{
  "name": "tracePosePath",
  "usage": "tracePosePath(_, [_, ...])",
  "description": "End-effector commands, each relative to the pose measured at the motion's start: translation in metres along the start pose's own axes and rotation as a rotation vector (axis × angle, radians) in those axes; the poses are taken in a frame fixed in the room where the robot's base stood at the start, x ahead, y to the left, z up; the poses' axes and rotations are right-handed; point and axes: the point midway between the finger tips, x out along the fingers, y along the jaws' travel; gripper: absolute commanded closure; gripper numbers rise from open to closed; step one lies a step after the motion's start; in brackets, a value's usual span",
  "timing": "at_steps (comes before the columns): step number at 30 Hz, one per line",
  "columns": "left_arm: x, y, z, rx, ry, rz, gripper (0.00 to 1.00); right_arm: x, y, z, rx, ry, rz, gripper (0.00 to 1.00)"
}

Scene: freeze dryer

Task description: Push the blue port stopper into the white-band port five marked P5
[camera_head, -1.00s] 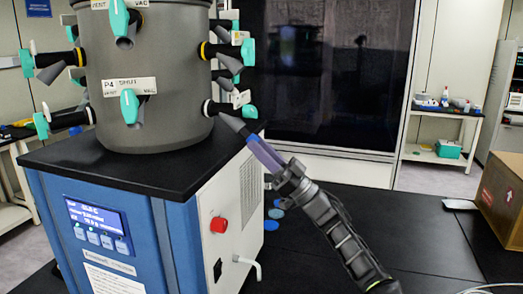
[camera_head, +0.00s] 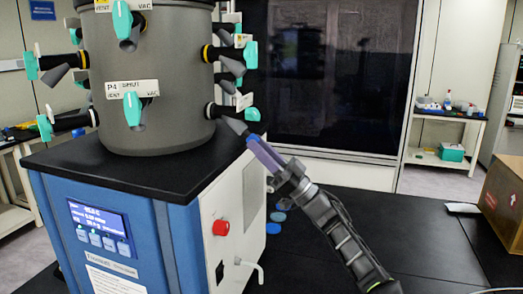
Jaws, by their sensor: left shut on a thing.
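The white-band port (camera_head: 211,110) is on the lower right side of the grey chamber (camera_head: 165,75). Its dark grey tapered nozzle (camera_head: 236,126) points down and right, with a teal valve handle (camera_head: 252,114) beside it. My left gripper (camera_head: 262,150) meets the nozzle's open end, its long violet-blue fingers in line with it. It is shut on the blue port stopper, which is mostly hidden between the fingers and nozzle. How deep the stopper sits cannot be told. The P5 label cannot be read. My right gripper is not in view.
The blue dryer cabinet (camera_head: 160,225) stands below the chamber, with a red knob (camera_head: 221,228) and a bent spout (camera_head: 250,267) on its side. Several blue discs (camera_head: 274,228) lie on the black bench. A cardboard box (camera_head: 502,200) stands at right; the bench between is clear.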

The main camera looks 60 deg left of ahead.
Motion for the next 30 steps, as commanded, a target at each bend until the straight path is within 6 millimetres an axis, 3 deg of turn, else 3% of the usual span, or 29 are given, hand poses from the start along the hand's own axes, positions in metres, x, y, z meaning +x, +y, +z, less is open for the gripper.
tracePosePath(27, [0.01, -0.0005, 0.0004, 0.0, 0.001, -0.001, 1.0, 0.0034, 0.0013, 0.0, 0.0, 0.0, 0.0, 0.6])
tracePosePath(28, [0.0104, -0.0005, 0.0001, 0.0, 0.001, -0.001, 0.76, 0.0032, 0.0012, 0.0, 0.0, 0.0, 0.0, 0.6])
tracePosePath(30, [0.0103, -0.0005, -0.0001, 0.0, 0.001, -0.001, 0.7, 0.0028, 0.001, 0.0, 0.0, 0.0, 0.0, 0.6])
